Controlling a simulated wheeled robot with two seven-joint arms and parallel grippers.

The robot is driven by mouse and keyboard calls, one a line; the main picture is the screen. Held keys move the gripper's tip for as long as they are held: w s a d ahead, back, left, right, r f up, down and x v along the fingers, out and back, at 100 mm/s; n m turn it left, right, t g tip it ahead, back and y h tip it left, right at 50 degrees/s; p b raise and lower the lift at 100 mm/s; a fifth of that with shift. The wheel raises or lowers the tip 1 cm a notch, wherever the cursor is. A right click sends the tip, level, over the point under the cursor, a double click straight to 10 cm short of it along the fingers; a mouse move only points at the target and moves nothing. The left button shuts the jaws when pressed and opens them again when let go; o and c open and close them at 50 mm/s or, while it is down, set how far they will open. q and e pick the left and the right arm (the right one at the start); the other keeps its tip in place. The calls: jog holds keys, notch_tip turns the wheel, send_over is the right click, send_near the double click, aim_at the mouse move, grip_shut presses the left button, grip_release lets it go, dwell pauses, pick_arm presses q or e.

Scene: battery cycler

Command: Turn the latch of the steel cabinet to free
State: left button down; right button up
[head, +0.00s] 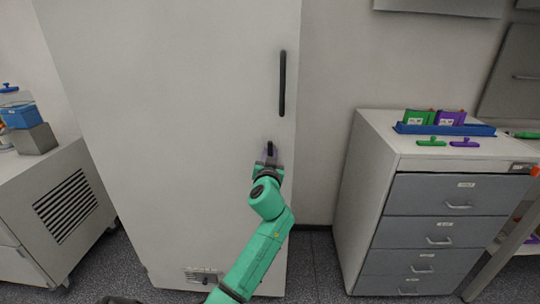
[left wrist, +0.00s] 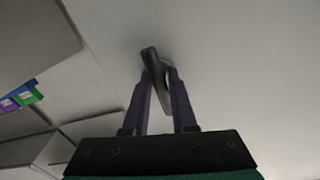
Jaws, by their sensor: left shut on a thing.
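The steel cabinet (head: 180,110) is tall and pale grey, and its door fills the middle of the head view. Its latch (head: 270,147) is a short dark lever low on the right side of the door, below a long black handle (head: 282,84). My left gripper (head: 269,157) is at the latch. In the left wrist view, the fingers of the left gripper (left wrist: 162,80) are shut on the dark latch (left wrist: 151,61), which looks slightly tilted there. The fingers hide part of the latch. My right gripper is not in view.
A grey drawer unit (head: 377,190) stands to the right, with a blue tray (head: 444,129) and green and purple items on top. A low vented cabinet (head: 60,165) stands at the left. Bare floor (head: 318,265) shows between the steel cabinet and the drawers.

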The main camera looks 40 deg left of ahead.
pick_arm(q)
jog(key=m, duration=0.4)
jog(key=shift+p, duration=0.3)
jog(key=shift+m, duration=0.3)
jog(key=c, duration=0.6)
grip_release()
jog(key=shift+o, duration=0.2)
jog(key=b+v, duration=0.2)
jog(key=v, duration=1.2)
jog(key=shift+s+d, duration=0.2)
